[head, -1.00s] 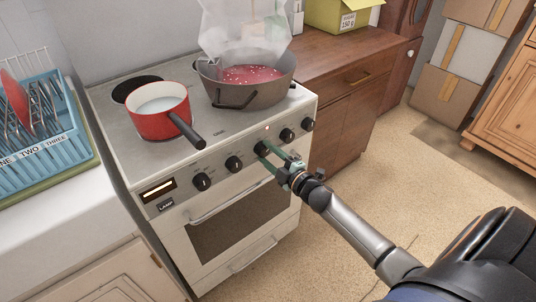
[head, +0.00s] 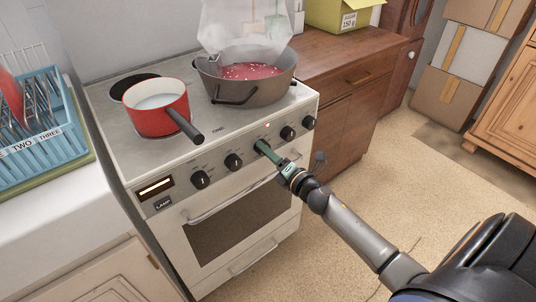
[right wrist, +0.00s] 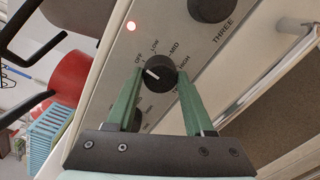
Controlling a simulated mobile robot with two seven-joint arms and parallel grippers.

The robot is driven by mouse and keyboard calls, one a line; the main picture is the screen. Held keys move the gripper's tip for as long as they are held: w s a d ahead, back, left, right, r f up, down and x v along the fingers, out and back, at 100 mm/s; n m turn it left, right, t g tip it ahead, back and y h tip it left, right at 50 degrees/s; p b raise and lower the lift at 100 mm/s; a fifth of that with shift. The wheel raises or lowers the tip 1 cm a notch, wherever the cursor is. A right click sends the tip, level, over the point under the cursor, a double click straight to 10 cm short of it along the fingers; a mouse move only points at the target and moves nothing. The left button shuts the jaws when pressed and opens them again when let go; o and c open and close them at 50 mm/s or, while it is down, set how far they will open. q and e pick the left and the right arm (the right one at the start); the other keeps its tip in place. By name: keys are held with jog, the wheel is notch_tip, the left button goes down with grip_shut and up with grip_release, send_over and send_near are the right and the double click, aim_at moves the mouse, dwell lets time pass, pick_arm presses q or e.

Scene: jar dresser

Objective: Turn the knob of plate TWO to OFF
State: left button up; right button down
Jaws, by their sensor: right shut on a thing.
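The stove's control panel (head: 218,168) has a row of several black knobs. My right gripper (head: 264,149) has its green fingers on both sides of the middle knob. In the right wrist view this black knob (right wrist: 159,74) sits between the fingertips, and the right gripper (right wrist: 158,88) is shut on it. The knob's white mark points to the left, close to the OFF label (right wrist: 138,60). LOW, MID and HIGH also show around it. Its plate name is hidden. The neighbouring knob (right wrist: 211,7) is marked THREE. My left gripper is not in view.
A red pan (head: 158,118) stands on the stove with its handle over the front edge. A large dark pot (head: 246,88) with red contents stands behind. The oven handle (head: 228,202) runs below the knobs.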

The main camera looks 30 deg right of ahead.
jog(key=shift+n, duration=0.6)
jog(key=shift+c, duration=1.4)
grip_release()
jog(key=shift+s, duration=0.1)
jog(key=s, duration=1.2)
jog(key=shift+s+d+r+b, duration=0.15)
jog(key=shift+d+r+b, duration=0.1)
jog(key=shift+b, duration=0.15)
